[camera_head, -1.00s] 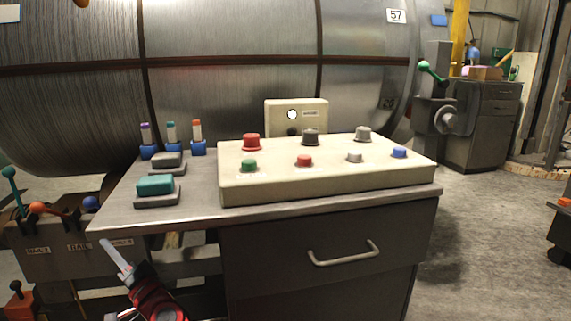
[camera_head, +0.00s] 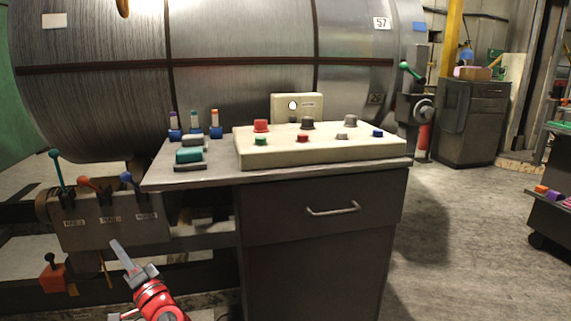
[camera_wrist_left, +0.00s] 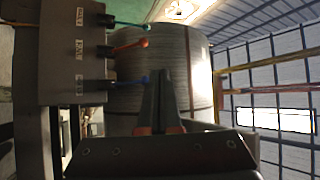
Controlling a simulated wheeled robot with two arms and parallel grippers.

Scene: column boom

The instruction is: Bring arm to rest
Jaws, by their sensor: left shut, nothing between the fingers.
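My left gripper (camera_head: 122,257) is at the lower left of the head view, at the end of my red arm. Its fingers are together with nothing between them. My right gripper is not in view.
The lever box carries a teal lever (camera_head: 57,172), a red lever (camera_head: 92,186) and a blue lever (camera_head: 130,181). A cream button panel (camera_head: 330,152) lies on the desk. A big metal drum (camera_head: 240,95) stands behind. Floor (camera_head: 440,230) at the right is clear.

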